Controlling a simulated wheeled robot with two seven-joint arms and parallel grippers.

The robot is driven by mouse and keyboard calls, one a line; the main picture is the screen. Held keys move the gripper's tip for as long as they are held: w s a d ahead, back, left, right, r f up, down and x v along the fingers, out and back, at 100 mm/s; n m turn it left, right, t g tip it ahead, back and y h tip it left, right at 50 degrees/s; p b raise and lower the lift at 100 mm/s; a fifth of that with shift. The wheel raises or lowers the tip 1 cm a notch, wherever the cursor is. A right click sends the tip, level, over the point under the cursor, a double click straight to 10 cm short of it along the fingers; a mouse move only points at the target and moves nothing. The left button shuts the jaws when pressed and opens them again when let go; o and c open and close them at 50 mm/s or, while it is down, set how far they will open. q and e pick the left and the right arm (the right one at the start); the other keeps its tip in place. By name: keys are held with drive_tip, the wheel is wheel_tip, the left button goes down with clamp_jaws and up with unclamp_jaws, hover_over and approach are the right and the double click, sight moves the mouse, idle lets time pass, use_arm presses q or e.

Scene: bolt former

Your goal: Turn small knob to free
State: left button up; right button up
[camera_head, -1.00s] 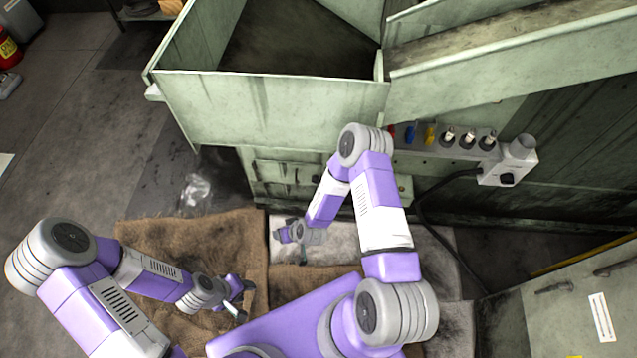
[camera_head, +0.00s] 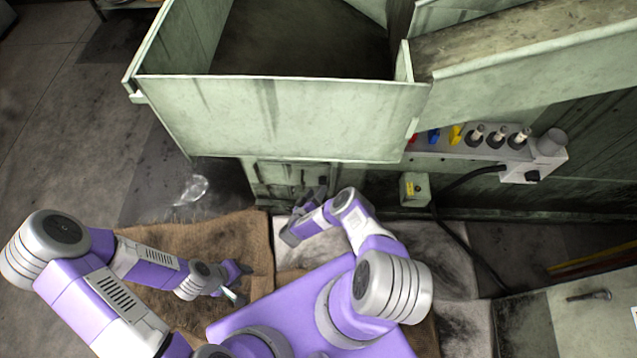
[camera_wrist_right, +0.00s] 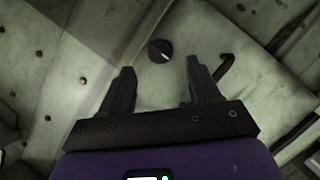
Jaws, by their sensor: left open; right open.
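A small round black knob (camera_wrist_right: 159,51) with a pale mark sits on the green-grey machine face in the right wrist view. My right gripper (camera_wrist_right: 157,82) is open and empty, its two dark fingers pointing toward the knob, which lies beyond and between the fingertips, apart from them. In the head view my right gripper (camera_head: 318,190) is in front of the low machine panel below the big bin, and the knob cannot be made out there. My left gripper (camera_head: 240,284) is open and empty above the brown mat, away from the machine.
The green bin (camera_head: 290,115) overhangs the low panel. A row of coloured and black switches (camera_head: 475,142) runs along the machine at right. A brown mat (camera_head: 200,240) covers the floor.

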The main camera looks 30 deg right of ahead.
sight(321, 184)
drive_tip(key=b+x, duration=0.2)
drive_tip(key=x, duration=0.3)
drive_tip(key=c, duration=1)
drive_tip(key=shift+c, duration=0.2)
